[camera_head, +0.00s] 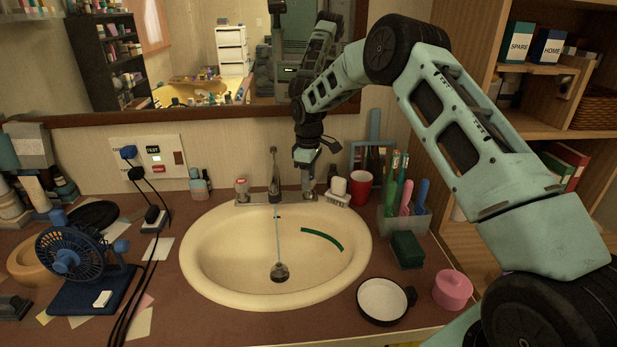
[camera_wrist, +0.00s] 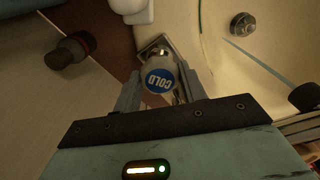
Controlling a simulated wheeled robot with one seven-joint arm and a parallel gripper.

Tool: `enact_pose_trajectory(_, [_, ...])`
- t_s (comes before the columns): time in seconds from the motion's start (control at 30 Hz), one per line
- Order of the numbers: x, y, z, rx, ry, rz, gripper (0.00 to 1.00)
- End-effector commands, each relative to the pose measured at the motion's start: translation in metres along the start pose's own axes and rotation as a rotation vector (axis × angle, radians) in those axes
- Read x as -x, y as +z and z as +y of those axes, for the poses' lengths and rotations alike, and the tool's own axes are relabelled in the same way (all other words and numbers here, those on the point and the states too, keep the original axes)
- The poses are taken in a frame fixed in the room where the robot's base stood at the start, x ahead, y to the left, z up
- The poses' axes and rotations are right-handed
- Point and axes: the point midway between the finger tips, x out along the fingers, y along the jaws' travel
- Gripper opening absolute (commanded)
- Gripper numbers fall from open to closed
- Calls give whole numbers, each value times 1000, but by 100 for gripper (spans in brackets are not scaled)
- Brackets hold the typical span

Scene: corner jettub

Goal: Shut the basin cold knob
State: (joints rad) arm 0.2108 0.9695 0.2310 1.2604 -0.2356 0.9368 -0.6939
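The basin (camera_head: 215,240) is a cream oval sink set in a brown counter. Its faucet (camera_head: 274,175) stands at the back, and a thin bluish stream of water (camera_head: 277,235) runs from it toward the drain. The cold knob (camera_wrist: 160,79), round with a blue "COLD" label, sits to the faucet's right; in the head view my gripper largely hides it. My gripper (camera_head: 307,178) points down over the knob. In the wrist view its two fingers stand apart on either side of the knob, with narrow gaps that look free.
Another knob (camera_head: 241,186) stands left of the faucet. A white bottle (camera_head: 338,187) and a red cup (camera_head: 360,186) are close to the right of my gripper. A toothbrush holder (camera_head: 405,220) and green sponge (camera_head: 407,249) lie farther right. A mirror is behind.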

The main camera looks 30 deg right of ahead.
Motion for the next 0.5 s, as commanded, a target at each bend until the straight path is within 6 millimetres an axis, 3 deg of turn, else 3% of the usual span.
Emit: enact_pose_trajectory(0.5, [1,0,0,-135,0,-3,19])
